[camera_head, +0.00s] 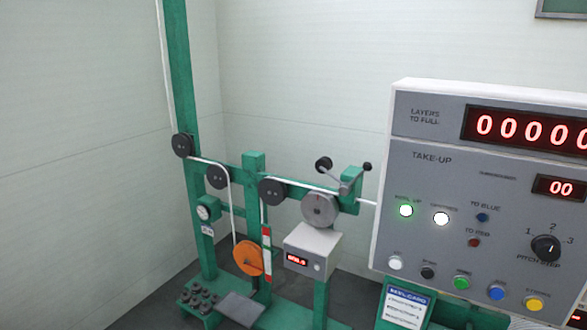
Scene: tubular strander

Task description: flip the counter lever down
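A grey lever (346,182) with black round ends sits on the green frame above a round grey measuring wheel (320,210). One black end (323,164) is at its upper left, and a smaller black knob (367,166) stands up at its right. I take this as the counter lever; it appears raised. A pale counter box (312,250) with a small red display is below the wheel. A white line runs past the wheel toward the panel. Neither of my grippers is in view.
A large grey take-up panel (480,190) with lit displays, buttons and a knob fills the right side. Green frame posts (180,80) with black pulleys (217,176) and an orange wheel (248,258) stand at left. A blue-and-white card (404,307) is below the panel.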

